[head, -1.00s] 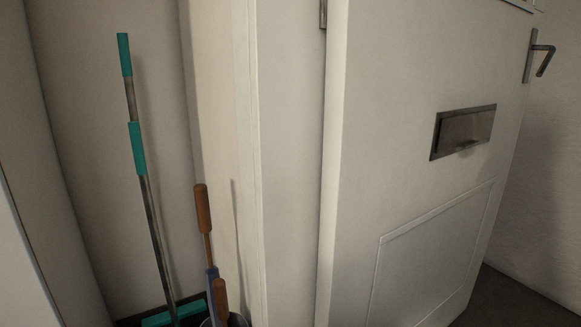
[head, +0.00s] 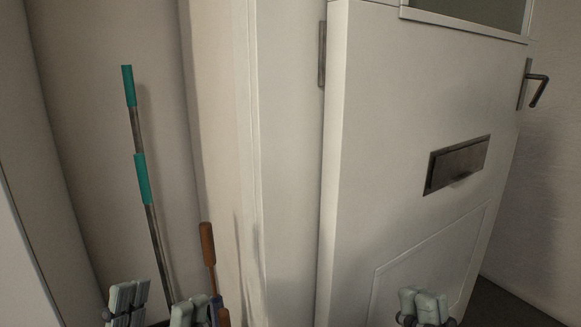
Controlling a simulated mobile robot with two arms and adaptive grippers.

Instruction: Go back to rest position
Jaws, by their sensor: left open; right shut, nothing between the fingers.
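My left gripper (head: 158,306) shows at the bottom left of the head view, in front of the broom area. Its two pale fingertips are spread apart, open and empty. My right gripper (head: 424,306) shows at the bottom, right of centre, in front of the lower part of the open door. Its two fingertips are together with nothing seen between them. The arms behind both grippers are below the picture edge.
A white door (head: 400,100) with a letter slot (head: 457,165) and a handle (head: 537,88) stands at the right. A teal-gripped pole (head: 142,178) leans in the left corner. Wooden-handled tools (head: 207,243) stand beside it, partly hidden by my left gripper.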

